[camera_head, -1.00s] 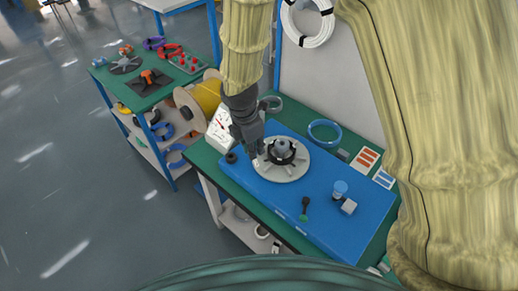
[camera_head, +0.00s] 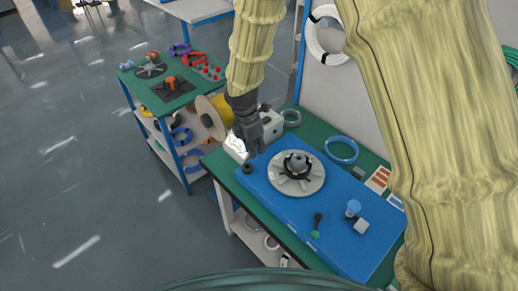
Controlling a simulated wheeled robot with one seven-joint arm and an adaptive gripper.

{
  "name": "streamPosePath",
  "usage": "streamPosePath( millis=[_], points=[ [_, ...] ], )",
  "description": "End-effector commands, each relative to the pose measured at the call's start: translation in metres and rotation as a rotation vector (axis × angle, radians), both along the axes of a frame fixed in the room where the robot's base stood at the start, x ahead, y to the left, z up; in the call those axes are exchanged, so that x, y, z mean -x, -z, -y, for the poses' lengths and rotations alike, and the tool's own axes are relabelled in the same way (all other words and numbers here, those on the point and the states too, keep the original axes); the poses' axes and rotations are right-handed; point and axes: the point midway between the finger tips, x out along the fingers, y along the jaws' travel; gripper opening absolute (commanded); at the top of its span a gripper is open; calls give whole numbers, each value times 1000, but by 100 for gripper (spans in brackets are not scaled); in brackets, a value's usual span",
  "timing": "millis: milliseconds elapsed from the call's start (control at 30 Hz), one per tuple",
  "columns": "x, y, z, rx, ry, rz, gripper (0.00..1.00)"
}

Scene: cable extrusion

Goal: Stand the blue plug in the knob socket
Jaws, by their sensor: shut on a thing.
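My gripper (camera_head: 251,153) is shut, with its fingers pointing down just behind a small black ring-shaped piece (camera_head: 247,168) at the mat's left end. What it grips is too small and hidden to make out. A small blue-topped cylinder (camera_head: 353,207) stands on the blue mat (camera_head: 335,245) at the right, well apart from my gripper. I cannot tell whether it is the blue plug. A pale round disc (camera_head: 310,187) with a black spoked piece and grey hub (camera_head: 297,161) lies on the mat, right of my gripper. I cannot tell which part is the knob socket.
A dark piece with a green end (camera_head: 316,226) and a pale block (camera_head: 361,227) lie on the mat. A cable spool (camera_head: 211,118) stands behind my gripper, at left.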

Motion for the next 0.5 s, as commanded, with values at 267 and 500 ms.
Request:
streamPosePath(
  millis=[267,500],
  points=[
    [-17,0,-13,-1,0,0,3],
    [-32,0,-23,-1,0,0,3]
  ],
)
